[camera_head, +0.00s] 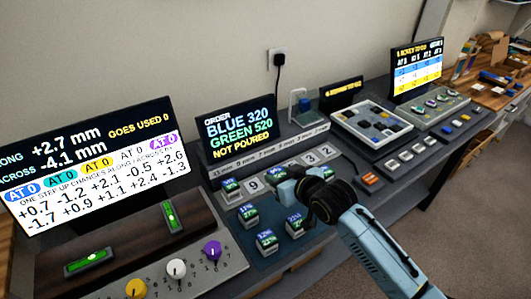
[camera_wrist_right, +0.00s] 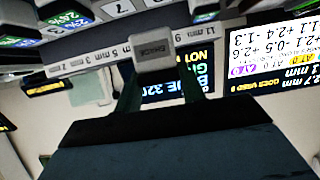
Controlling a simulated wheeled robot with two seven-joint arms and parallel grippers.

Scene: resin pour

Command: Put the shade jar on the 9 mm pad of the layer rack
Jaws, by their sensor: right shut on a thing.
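My right gripper (camera_head: 291,186) is over the rack area in the head view, shut on the shade jar. In the right wrist view the shade jar (camera_wrist_right: 152,50) is a small grey block with a dark upside-down label, held between the two dark fingers; in the head view my gripper mostly hides it. The layer rack (camera_head: 265,160) is a grey strip marked in mm below the order screen, with numbered pads in front; its strip also shows in the right wrist view (camera_wrist_right: 195,33). A pad numbered 9 (camera_head: 253,185) lies left of my gripper. My left gripper is out of view.
Several jars with lit tops (camera_head: 266,241) stand on the blue mat in front of the rack. The order screen (camera_head: 236,133) reads Blue 320, Green 520, not poured. A knob panel (camera_head: 150,260) is at the left; a white tray (camera_head: 372,125) is at the right.

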